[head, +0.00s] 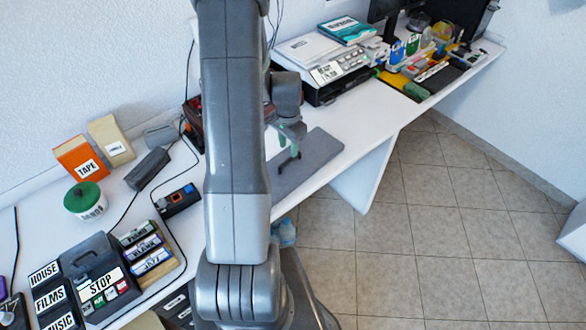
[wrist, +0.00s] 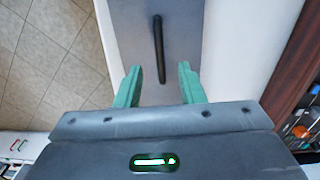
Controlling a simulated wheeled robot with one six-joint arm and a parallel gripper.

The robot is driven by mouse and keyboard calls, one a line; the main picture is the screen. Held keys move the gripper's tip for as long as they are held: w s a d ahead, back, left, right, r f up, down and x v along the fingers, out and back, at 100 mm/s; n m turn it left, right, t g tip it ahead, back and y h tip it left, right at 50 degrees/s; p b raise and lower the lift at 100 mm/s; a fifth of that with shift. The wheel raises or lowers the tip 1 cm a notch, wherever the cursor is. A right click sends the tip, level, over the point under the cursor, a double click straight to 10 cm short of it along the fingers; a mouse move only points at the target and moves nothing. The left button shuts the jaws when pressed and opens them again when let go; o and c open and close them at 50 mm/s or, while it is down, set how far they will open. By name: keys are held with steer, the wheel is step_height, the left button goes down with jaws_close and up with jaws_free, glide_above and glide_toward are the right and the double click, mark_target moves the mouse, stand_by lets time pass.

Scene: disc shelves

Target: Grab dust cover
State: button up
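The dust cover looks to be a flat grey panel (head: 318,155) with a thin black bar handle (head: 289,162), lying on the white table near its front edge. In the wrist view the grey panel (wrist: 183,35) fills the top middle, and its black handle (wrist: 158,45) runs up and down. My gripper (wrist: 160,84) is open, with its green fingers apart on either side of the handle's near end in the picture. Whether the fingers are down at handle height I cannot tell. In the head view my gripper (head: 290,134) is over the panel, and my arm hides the panel's left part.
Discs and a yellow-edged tray (head: 418,80) are at the far right end. Floor tiles (head: 440,220) are clear at right.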

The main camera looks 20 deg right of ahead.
mark_target(290, 158)
steer(key=shift+w+d+f+p, duration=0.15)
steer(key=shift+f+p, duration=0.25)
steer(key=shift+f, duration=0.95)
steer(key=shift+s+d+f+p, duration=0.1)
steer(key=shift+f+p, duration=0.25)
steer(key=shift+f, duration=0.95)
jaws_close()
